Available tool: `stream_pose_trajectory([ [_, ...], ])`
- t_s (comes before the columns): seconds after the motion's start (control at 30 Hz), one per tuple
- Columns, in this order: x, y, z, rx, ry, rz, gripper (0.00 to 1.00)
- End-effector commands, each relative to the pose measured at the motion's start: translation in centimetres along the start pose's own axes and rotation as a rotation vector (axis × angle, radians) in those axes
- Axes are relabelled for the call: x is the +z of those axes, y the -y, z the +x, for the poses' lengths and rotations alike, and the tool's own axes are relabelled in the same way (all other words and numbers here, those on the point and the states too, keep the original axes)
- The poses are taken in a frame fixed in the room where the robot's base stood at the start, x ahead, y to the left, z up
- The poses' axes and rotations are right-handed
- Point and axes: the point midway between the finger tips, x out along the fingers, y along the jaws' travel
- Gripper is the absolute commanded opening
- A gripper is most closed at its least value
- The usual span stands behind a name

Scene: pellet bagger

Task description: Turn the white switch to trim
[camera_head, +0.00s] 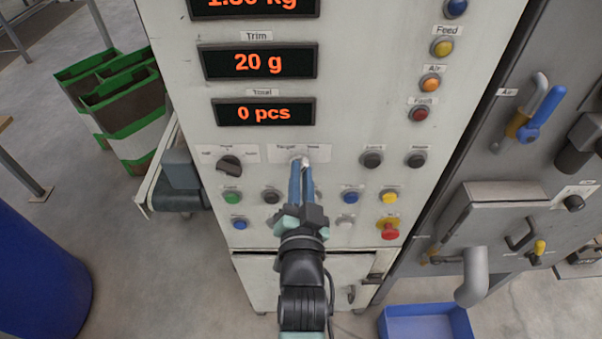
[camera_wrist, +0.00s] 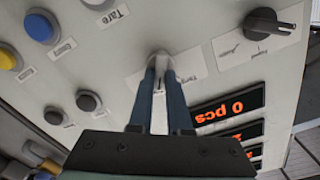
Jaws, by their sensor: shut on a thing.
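The white switch (camera_head: 300,160) sits on the control panel below the "0 pcs" display, with a label plate around it. My gripper (camera_head: 301,170) is at the switch, its two blue fingers shut on it. In the wrist view the switch (camera_wrist: 159,60) shows between and just beyond the tips of my gripper (camera_wrist: 160,72). The fingers hide part of the switch, so I cannot tell exactly which way it points. Its label is too small and partly covered to read fully. The trim display (camera_head: 257,62) reads 20 g.
A black rotary knob (camera_head: 230,165) is left of the switch, and dark buttons (camera_head: 371,159) are to its right. Several coloured buttons lie below, with a red emergency button (camera_head: 390,231) at lower right. A blue-handled air valve (camera_head: 540,115) is on the right cabinet.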

Motion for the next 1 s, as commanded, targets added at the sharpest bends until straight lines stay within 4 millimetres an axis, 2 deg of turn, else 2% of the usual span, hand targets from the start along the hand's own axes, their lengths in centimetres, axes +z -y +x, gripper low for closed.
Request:
stream_pose_trajectory([
  [0.43, 0.06, -0.02, -0.01, 0.000, 0.001, 0.013, 0.00],
  [0.47, 0.06, -0.02, -0.01, 0.000, 0.001, 0.013, 0.22],
  [0.6, 0.05, -0.02, -0.01, 0.000, 0.001, 0.011, 0.46],
  [1.0, 0.11, -0.05, -0.60, 0.000, 0.001, 0.010, 0.46],
])
